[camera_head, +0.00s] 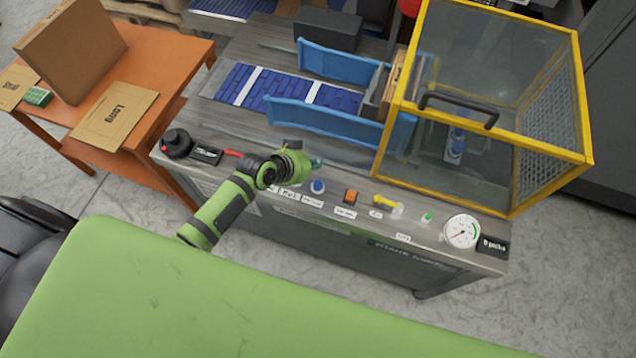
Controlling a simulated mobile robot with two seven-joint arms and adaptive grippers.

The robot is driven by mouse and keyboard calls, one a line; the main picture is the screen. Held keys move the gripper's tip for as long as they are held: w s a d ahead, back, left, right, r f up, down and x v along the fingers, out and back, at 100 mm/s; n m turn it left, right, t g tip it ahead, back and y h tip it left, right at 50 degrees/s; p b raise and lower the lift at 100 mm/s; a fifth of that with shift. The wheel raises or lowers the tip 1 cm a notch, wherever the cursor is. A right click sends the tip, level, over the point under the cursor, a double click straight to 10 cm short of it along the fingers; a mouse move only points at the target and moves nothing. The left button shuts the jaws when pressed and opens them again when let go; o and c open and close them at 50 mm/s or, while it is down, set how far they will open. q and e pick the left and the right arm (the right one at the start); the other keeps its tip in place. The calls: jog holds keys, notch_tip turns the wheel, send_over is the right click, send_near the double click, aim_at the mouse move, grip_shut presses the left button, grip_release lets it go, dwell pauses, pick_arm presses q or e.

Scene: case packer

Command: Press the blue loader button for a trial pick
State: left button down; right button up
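The blue loader button (318,187) is a small round knob on the front control strip of the grey packer bench (400,222). It shows clear of my arm, with a small white label beside it. My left arm comes in from the lower left over the strip. My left gripper (317,163) is just behind the button in the picture, apart from it in this view. It is small and partly hidden by the green wrist, so I cannot tell whether its fingers are open or shut. My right gripper is not in view.
A black knob (176,142) and red handle (233,153) lie left. A yellow-framed guard (397,120) stands behind at right.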

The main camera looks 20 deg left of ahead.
aim_at(315, 185)
pick_arm(q)
jog(key=shift+f, duration=0.1)
notch_tip(315, 185, down, 8)
jog(key=b, duration=0.7)
jog(key=shift+b, duration=0.3)
jog(key=shift+f+b, duration=0.3)
dwell(0.6)
jog(key=shift+f+b, duration=0.3)
jog(key=shift+f, duration=0.15)
